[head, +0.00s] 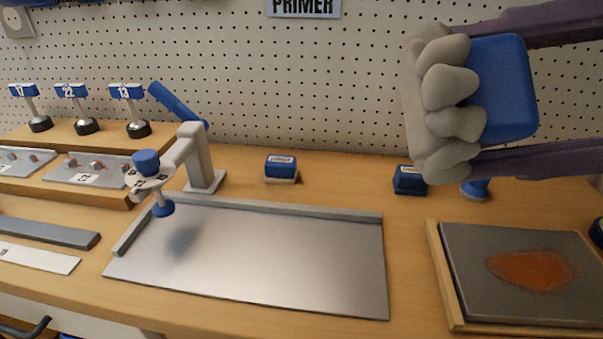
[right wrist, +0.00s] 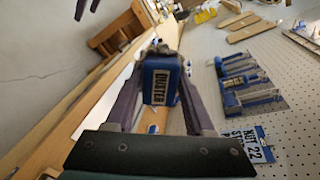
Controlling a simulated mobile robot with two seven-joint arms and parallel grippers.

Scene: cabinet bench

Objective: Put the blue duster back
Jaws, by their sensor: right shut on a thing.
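The blue duster (head: 505,85), a blue block with lumpy grey pads on its left side, is held up in front of the pegboard at the upper right of the head view. My right gripper (head: 485,98) is shut on it, one dark purple finger above and one below. In the right wrist view the duster (right wrist: 160,84) sits between both fingers, and its white label reads DUSTER.
A metal plate (head: 300,258) lies mid-bench, with a grey stand (head: 196,160) behind it. Small blue blocks (head: 281,165) (head: 408,182) stand along the back. A framed grey panel (head: 465,262) with an orange patch lies at right. The PRIMER sign (head: 304,7) hangs above.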

